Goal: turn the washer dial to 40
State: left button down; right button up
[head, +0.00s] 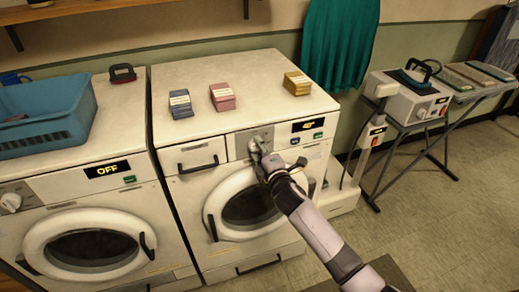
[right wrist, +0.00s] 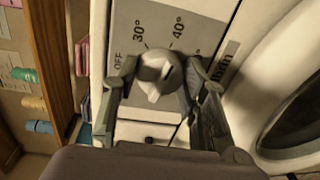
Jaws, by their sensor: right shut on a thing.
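The washer dial (right wrist: 158,75) is a light grey knob on the right washer's grey panel, with OFF, 30° and 40° printed around it in the right wrist view. My right gripper (right wrist: 155,85) has its fingers on either side of the knob and is shut on it. In the head view my right gripper (head: 264,160) reaches the panel of the right washer (head: 230,70) and hides most of the dial. Its display (head: 310,125) is lit but too small to read. I cannot tell the dial's exact setting. My left gripper is out of view.
The left washer (head: 85,220) shows OFF and bears a blue basket (head: 45,115). Blue, pink and yellow boxes (head: 297,83) stand on the right washer. An ironing table (head: 400,125) stands at the right. The floor (head: 430,220) before it is clear.

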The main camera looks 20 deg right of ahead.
jog(key=o, duration=1.2)
jog(key=shift+c, duration=0.2)
jog(key=s+r, duration=0.1)
jog(key=s, duration=1.1)
jog(key=shift+d, duration=0.3)
jog(key=shift+f, duration=0.1)
